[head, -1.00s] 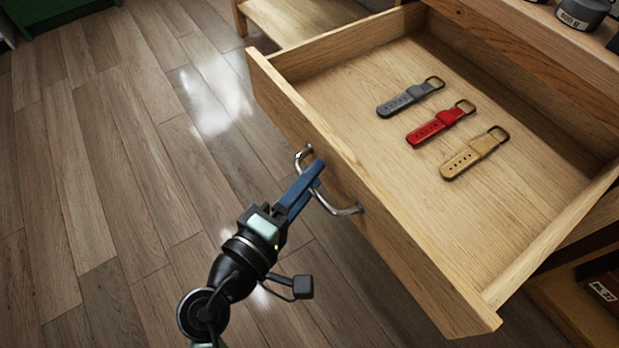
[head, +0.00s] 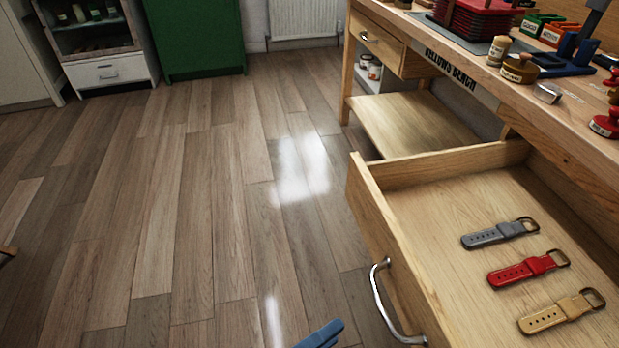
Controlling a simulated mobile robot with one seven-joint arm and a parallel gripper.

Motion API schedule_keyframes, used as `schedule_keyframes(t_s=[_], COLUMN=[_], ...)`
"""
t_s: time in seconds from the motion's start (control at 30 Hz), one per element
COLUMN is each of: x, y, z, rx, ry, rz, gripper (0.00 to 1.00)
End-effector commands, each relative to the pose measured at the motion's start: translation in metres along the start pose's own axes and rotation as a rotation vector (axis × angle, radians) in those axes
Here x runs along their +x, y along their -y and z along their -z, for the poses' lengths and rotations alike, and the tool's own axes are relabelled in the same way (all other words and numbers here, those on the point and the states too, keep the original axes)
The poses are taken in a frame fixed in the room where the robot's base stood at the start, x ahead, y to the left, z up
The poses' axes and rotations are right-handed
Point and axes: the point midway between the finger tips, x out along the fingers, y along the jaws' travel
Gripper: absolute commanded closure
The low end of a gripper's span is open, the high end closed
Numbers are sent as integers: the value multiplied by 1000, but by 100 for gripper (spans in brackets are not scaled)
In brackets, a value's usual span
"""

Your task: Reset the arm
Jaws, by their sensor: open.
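The rest of my arm is out of the picture. The wooden drawer (head: 408,262) stands pulled out from the bench.
A grey strap (head: 497,234), a red strap (head: 527,269) and a tan strap (head: 560,313) lie in the drawer. The workbench (head: 470,62) holds tools and jars at right. A green cabinet (head: 198,35) stands at the back.

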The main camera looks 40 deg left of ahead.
Motion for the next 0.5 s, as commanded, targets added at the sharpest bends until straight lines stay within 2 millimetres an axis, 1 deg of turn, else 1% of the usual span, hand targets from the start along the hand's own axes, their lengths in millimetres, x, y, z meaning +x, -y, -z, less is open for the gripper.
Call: schedule_keyframes(t_s=[0.03, 0.1, 0.2, 0.5], x=[-7, -14, -19, -21], y=[-1, 0, 0, 0], z=[0, 0, 0, 0], rx=[-1, -1, 0, 1], ry=[-1, -1, 0, 1], rz=[2, 1, 0, -1], gripper=[56, 56, 56, 56])
